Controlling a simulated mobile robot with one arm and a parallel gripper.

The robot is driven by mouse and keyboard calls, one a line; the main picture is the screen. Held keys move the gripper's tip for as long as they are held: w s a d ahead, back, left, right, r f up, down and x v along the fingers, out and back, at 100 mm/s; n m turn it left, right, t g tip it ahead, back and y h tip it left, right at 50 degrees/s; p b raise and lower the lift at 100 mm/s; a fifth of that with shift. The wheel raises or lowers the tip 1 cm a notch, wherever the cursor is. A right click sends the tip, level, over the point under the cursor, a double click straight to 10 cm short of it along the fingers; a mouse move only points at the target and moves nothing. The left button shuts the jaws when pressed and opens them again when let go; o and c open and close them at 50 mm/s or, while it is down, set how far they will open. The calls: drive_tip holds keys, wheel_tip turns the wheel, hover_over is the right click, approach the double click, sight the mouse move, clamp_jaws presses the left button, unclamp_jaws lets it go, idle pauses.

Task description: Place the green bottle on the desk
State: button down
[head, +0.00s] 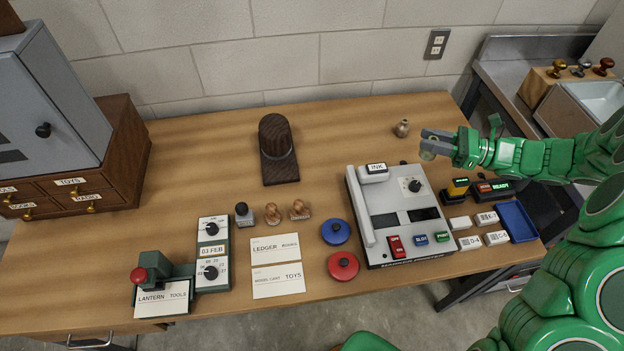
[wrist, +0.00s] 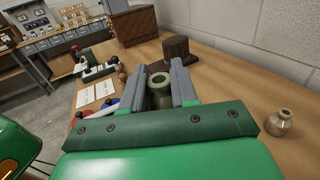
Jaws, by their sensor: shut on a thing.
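My gripper (head: 432,142) is above the back right part of the wooden desk (head: 345,125). In the wrist view its grey jaws (wrist: 160,85) are shut on the green bottle (wrist: 160,81). The bottle's round open mouth points up between the fingers, and its lower part is hidden. In the head view only a small pale green part of the bottle (head: 428,153) shows under the fingers. The head view does not clearly show how far the bottle is from the desk top.
A small brownish bottle (head: 402,128) stands just left of my gripper, near the wall. The stamping machine (head: 400,215) is in front. A dark wooden hat-shaped block (head: 278,150) stands farther left. Bare desk lies between that block and the small bottle.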

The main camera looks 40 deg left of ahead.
drive_tip(key=s+a+f+n+g+h, duration=0.1)
drive_tip(key=s+a+n+g+h, duration=0.15)
drive_tip(key=s+a, duration=0.35)
drive_tip(key=s+a+f+n+g+h, duration=0.25)
drive_tip(key=s+a+g, duration=0.2)
drive_tip(key=a, duration=0.25)
drive_tip(key=shift+y, duration=0.4)
drive_tip(key=shift+w+a+f, duration=1.3)
drive_tip(key=shift+w+f, duration=0.15)
drive_tip(key=shift+w, duration=0.2)
drive_tip(key=shift+w+a+f, duration=1.35)
drive_tip(key=shift+w+f, duration=0.1)
drive_tip(key=shift+w, duration=0.25)
drive_tip(key=shift+w+a+f, duration=1.3)
drive_tip(key=shift+w+f, duration=0.15)
drive_tip(key=shift+w, duration=0.2)
drive_tip(key=shift+w+a+f, duration=0.2)
drive_tip(key=shift+f, duration=1.6)
drive_tip(key=c, duration=0.9)
unclamp_jaws()
drive_tip(key=shift+f, duration=0.15)
drive_tip(key=shift+o, duration=0.2)
